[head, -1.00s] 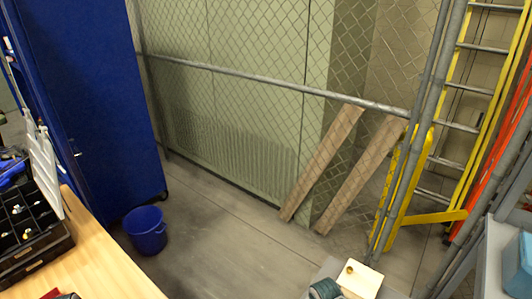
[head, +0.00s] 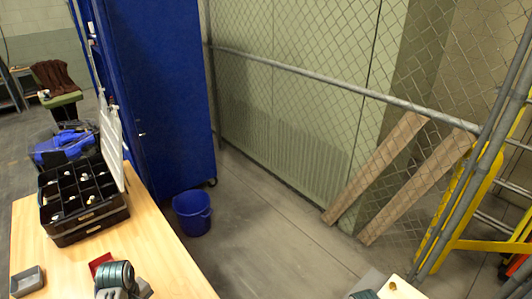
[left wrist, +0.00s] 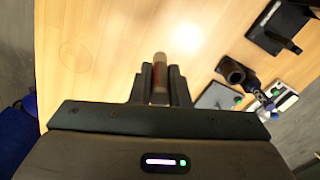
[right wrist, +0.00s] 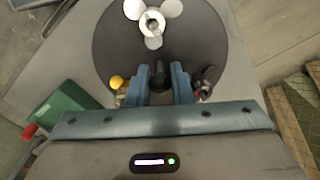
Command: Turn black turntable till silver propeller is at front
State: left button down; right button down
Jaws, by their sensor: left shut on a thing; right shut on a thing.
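In the right wrist view the black turntable (right wrist: 112,40) fills the upper middle on a grey surface. The silver propeller (right wrist: 152,24) stands on it near the top edge of the picture, apart from my fingers. My right gripper (right wrist: 158,80) is shut on a dark upright post (right wrist: 158,72). A yellow-tipped part (right wrist: 117,82) and a black bladed part (right wrist: 206,80) sit beside the fingers. My left gripper (left wrist: 160,85) is shut on a small reddish-brown piece (left wrist: 160,62) above a wooden table. The head view does not show the turntable.
A black compartment box (head: 85,200), a red item (head: 103,264) and a grey tray (head: 28,281) lie on the wooden table (head: 165,270). A blue bucket (head: 192,212) and blue cabinet (head: 165,90) stand beyond. A green box (right wrist: 72,112) is left of my right gripper.

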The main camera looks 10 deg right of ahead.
jog(key=c, duration=1.4)
grip_release()
jog(key=shift+o, duration=0.2)
jog(key=shift+r, duration=4.5)
jog(key=shift+s, duration=0.1)
